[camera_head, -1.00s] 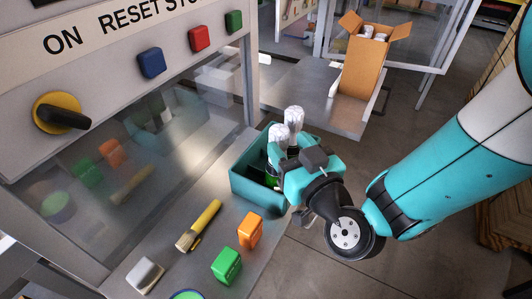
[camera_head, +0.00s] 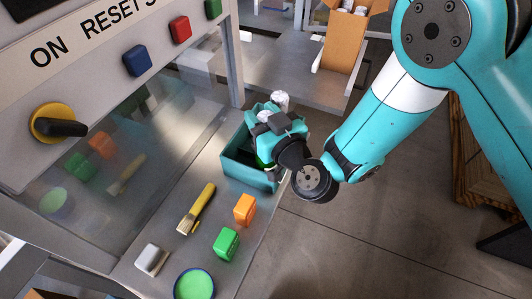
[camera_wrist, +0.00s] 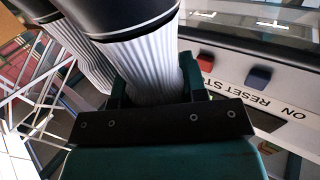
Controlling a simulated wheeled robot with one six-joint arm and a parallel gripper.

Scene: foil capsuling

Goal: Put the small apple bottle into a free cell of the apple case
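Two dark bottles with white pleated foil tops stand in the teal crate (camera_head: 250,174). In the head view one foil top (camera_head: 280,98) shows behind my gripper (camera_head: 276,118) and another (camera_head: 264,116) at its left side. In the wrist view, my gripper (camera_wrist: 155,88) has its fingers on either side of the nearer bottle's foil neck (camera_wrist: 145,65); the second bottle (camera_wrist: 88,62) is beside it. Whether the fingers press on the neck I cannot tell. An open cardboard case (camera_head: 342,45) with white-topped things inside stands at the back. No apple label is readable.
The case stands on a grey table (camera_head: 300,80) beyond a gap. A brush (camera_head: 197,208), orange block (camera_head: 245,209), green block (camera_head: 226,243), silver block (camera_head: 151,259) and green round tin (camera_head: 194,284) lie on the near bench. A control panel (camera_head: 100,60) borders the left.

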